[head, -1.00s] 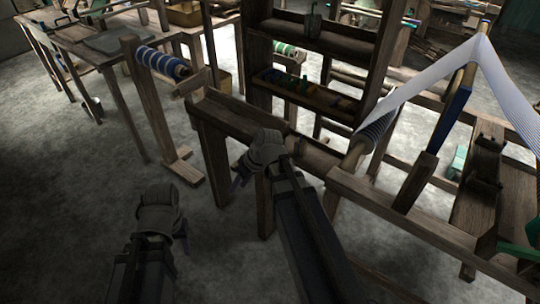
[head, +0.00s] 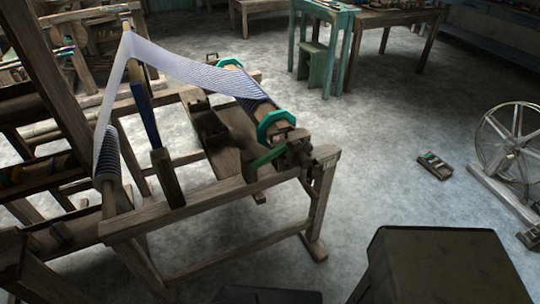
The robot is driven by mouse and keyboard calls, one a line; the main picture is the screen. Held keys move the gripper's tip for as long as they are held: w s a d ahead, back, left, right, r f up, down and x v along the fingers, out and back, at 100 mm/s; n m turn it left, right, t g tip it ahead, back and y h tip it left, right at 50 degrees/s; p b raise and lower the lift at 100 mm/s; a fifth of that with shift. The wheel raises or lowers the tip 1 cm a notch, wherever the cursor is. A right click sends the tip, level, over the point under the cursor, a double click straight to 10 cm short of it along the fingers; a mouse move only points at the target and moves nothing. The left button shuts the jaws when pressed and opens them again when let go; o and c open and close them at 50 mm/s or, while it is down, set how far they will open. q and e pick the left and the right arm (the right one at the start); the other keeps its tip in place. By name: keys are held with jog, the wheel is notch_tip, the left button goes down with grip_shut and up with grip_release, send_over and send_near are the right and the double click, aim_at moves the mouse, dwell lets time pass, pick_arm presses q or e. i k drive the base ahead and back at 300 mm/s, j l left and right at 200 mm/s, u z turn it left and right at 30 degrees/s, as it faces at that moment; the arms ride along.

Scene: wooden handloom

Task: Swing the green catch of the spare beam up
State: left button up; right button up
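A wooden loom frame (head: 205,205) fills the left and middle of the head view. At its right end lies a beam with two green octagonal end discs, the near one (head: 276,126) and the far one (head: 230,64). A short green bar (head: 267,158) slants beside the near disc, low against the frame; I cannot tell whether it is the catch of the spare beam. White and blue threads (head: 190,70) run from this beam over a high bar to a striped roll (head: 107,157). Neither gripper is in view.
A large dark box-like shape (head: 440,262) blocks the bottom right. A small tray (head: 434,165) and a spoked wheel (head: 511,135) stand on the floor at right. A teal stand (head: 312,60) and a table (head: 400,18) are behind.

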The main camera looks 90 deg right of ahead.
aim_at(281, 147)
jog(key=z, duration=3.35)
jog(key=i+j, duration=0.1)
jog(key=j, duration=0.4)
jog(key=j+z, duration=0.15)
jog(key=j, duration=0.3)
jog(key=i, duration=0.05)
